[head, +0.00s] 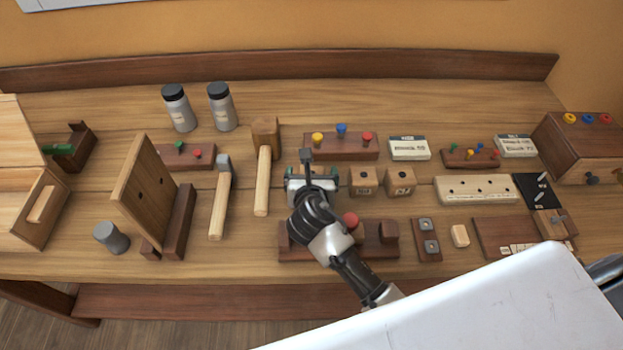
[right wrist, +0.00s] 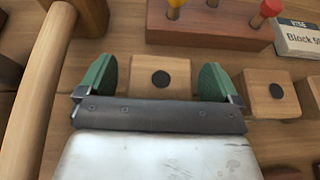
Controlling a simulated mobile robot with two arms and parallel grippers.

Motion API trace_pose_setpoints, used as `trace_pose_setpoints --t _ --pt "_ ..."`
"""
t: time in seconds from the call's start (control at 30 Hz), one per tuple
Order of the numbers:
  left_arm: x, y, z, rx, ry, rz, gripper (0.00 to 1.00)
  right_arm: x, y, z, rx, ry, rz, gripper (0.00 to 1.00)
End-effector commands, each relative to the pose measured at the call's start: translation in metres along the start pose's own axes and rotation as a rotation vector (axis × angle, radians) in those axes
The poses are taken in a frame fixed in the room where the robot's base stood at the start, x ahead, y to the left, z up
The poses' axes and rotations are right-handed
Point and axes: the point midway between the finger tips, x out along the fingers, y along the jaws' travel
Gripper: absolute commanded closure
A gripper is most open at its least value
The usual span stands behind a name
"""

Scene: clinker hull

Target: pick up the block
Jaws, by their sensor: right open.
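My right gripper (head: 311,172) is open above the workbench, its two green fingertips apart. In the right wrist view the gripper (right wrist: 157,77) has a small light wooden block (right wrist: 160,77) with a dark round spot between its fingertips; contact cannot be told. This block is hidden behind my gripper in the head view. A similar block (head: 364,181) sits just right of the gripper, and it also shows in the right wrist view (right wrist: 270,93). Another block (head: 400,181) stands further right. My left gripper is not in view.
Left of the gripper lie a wooden mallet (head: 263,180) and a hammer (head: 219,200). A dark rack with coloured pegs (head: 350,148) stands behind. A dark wooden base (head: 290,250) lies in front, partly under my arm. A label card (head: 409,148) is at the back right.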

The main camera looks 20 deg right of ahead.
Motion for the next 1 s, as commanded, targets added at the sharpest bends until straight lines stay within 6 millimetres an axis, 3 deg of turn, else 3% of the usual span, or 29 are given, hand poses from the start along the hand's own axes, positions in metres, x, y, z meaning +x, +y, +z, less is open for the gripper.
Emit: trace_pose_setpoints --t 0.17,0.53,0.83,1.0 --pt "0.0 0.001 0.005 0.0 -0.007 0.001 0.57 0.0 0.0 0.0 0.001 0.0 0.0 0.06" --pt "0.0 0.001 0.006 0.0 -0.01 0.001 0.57 0.0 0.0 0.0 0.0 0.0 0.0 0.62" --pt "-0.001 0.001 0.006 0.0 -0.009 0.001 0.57 -0.001 0.0 0.003 0.001 -0.002 0.0 0.62" --pt "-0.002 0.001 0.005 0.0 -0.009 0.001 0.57 -0.007 0.0 0.018 0.002 -0.005 0.0 0.62"
